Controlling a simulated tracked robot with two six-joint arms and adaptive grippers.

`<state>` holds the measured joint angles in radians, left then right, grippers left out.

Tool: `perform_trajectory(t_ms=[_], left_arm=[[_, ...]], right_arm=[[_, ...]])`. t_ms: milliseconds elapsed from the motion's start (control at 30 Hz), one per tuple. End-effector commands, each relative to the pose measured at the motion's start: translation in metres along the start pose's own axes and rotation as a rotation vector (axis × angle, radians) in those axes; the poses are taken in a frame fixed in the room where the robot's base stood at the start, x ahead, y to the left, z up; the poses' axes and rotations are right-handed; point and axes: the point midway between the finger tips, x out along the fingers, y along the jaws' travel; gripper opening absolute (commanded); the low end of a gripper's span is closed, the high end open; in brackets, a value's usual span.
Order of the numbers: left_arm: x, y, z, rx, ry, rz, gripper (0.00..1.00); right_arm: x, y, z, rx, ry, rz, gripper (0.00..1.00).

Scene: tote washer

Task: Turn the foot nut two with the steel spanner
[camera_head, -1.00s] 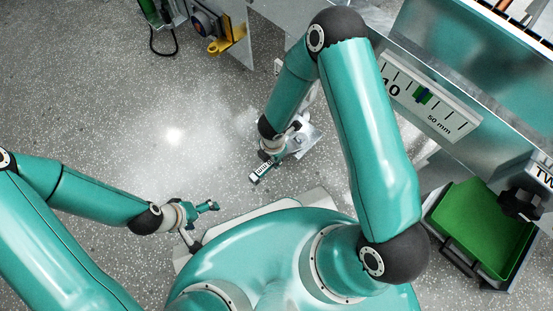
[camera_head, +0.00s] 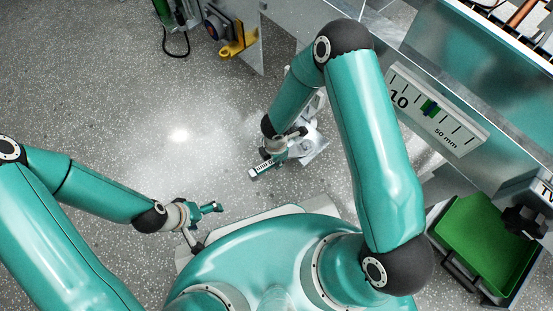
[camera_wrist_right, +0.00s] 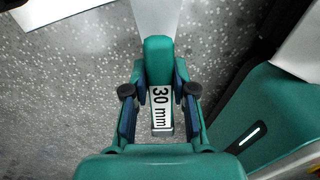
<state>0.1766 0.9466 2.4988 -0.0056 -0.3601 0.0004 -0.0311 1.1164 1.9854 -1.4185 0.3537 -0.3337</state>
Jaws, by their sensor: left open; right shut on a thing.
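My right gripper (camera_head: 272,163) is low over the floor, beside a metal foot plate (camera_head: 316,152) under the machine. It is shut on the steel spanner, whose white label (camera_head: 261,169) sticks out toward the lower left. In the right wrist view the label reads "30 mm" (camera_wrist_right: 161,107), between the two fingers of the gripper (camera_wrist_right: 160,95). The spanner's jaw end and foot nut two are hidden by the gripper and arm, so I cannot tell whether they touch. My left gripper (camera_head: 208,209) is open and empty, above the floor at the left.
The machine's metal frame runs along the upper right, with a "10 … 50 mm" scale plate (camera_head: 437,108). A green tray (camera_head: 487,238) stands at the lower right. A yellow handle (camera_head: 238,43) is at the top. The speckled floor (camera_head: 100,100) at left is clear.

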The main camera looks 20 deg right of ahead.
Motion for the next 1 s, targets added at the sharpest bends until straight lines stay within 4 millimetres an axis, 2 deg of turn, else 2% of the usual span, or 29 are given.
perform_trajectory(t_ms=[167,500,1000], left_arm=[[-0.001,0.000,0.000,0.000,0.000,0.000,0.89],[-0.006,0.002,0.000,0.000,0.000,0.000,0.89],[-0.007,0.003,0.000,0.000,0.000,0.000,0.89]], right_arm=[[-0.001,0.003,-0.002,0.008,0.005,0.004,0.00],[-0.001,0.020,0.000,0.145,0.005,0.004,0.00],[-0.001,0.026,0.001,0.192,0.005,0.006,0.00]])
